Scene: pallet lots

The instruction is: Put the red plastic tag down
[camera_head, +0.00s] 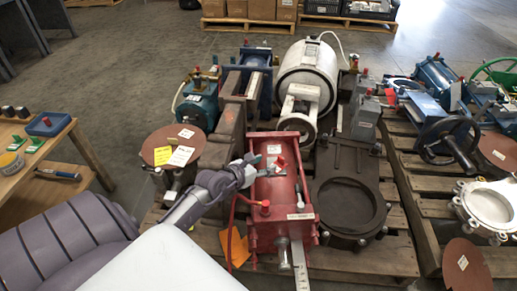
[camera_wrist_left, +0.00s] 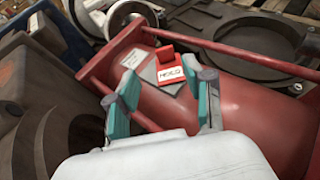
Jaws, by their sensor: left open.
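The red plastic tag (camera_wrist_left: 170,68), with a white lettered face and a raised red block, rests on the red cylinder (camera_wrist_left: 240,95) in the left wrist view. A dark grey patch lies under and beside it. In the head view the tag (camera_head: 280,162) is a small red piece on top of the red cylinder (camera_head: 280,187). My left gripper (camera_wrist_left: 166,92) is open, its teal fingers apart, with the tag just beyond and between the fingertips. It holds nothing. In the head view the left gripper (camera_head: 256,166) is at the cylinder's upper left. My right gripper is not in view.
The red cylinder stands on a wooden pallet (camera_head: 345,262) crowded with a dark round-holed valve (camera_head: 345,165), a white cylinder (camera_head: 308,70) and blue actuators. A wooden bench (camera_head: 50,150) is at left. Another loaded pallet (camera_head: 430,225) is at right.

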